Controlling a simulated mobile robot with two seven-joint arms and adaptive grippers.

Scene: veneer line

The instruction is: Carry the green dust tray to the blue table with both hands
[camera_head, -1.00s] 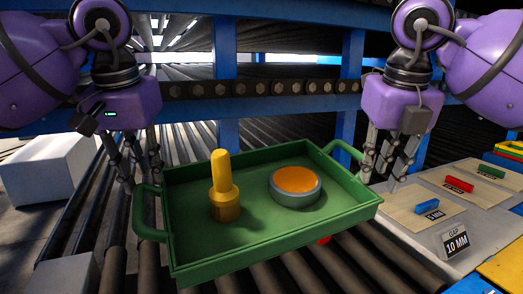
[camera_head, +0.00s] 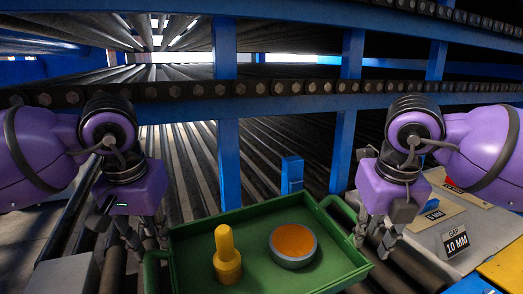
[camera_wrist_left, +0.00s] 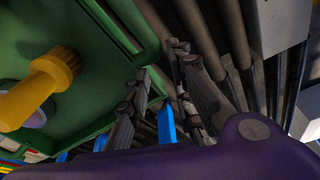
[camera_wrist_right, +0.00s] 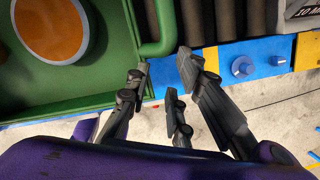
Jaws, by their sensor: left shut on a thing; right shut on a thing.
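The green dust tray (camera_head: 200,240) is low in the middle of the head view, its near edge cut off. It carries a yellow knobbed peg (camera_head: 227,258) standing upright and a round grey puck with an orange top (camera_head: 293,245). My left gripper (camera_head: 145,245) is shut on the tray's left handle, with the grip largely hidden. I cannot identify the blue table with certainty.
Roller conveyors (camera_head: 190,160) with blue frame posts (camera_head: 228,160) stand behind the tray. A blue box (camera_head: 292,172) stands beyond it. A grey bench with a "10 MM" sign (camera_head: 455,243) is at the right. A blue surface with knobs (camera_wrist_right: 240,68) shows in the right wrist view.

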